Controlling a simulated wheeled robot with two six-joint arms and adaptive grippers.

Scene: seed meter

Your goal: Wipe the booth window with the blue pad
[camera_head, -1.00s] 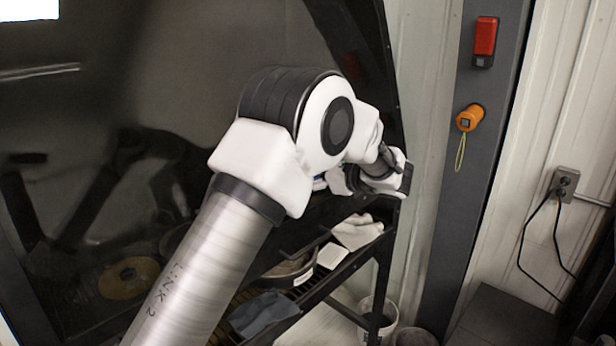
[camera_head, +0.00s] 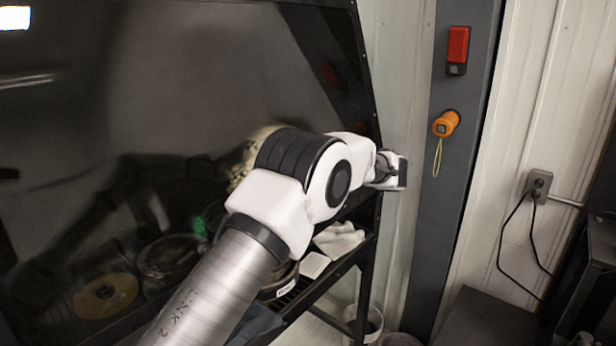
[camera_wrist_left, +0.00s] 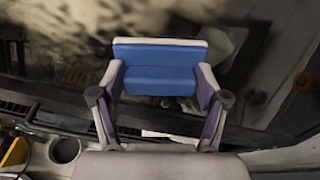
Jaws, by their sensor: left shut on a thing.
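The booth window (camera_head: 150,80) is the large dark glossy pane on the left of the head view, with reflections in it. A pale, speckled dirty patch (camera_wrist_left: 75,45) spreads across the glass at the upper left of the wrist view. Part of a pale patch (camera_head: 250,152) also shows beside my arm in the head view. My left gripper (camera_wrist_left: 160,80) is shut on the blue pad (camera_wrist_left: 160,62), which has a pale backing and sits between both fingers. I cannot tell whether the pad touches the glass. In the head view my arm hides the pad and fingers. My right gripper is out of view.
A dark shelf below the window holds a white cloth (camera_head: 340,238) and a round pan (camera_head: 280,280). A grey post (camera_head: 430,200) at the right carries a red box (camera_head: 457,48) and an orange device (camera_head: 446,123). An outlet (camera_head: 538,184) with black cables is farther right.

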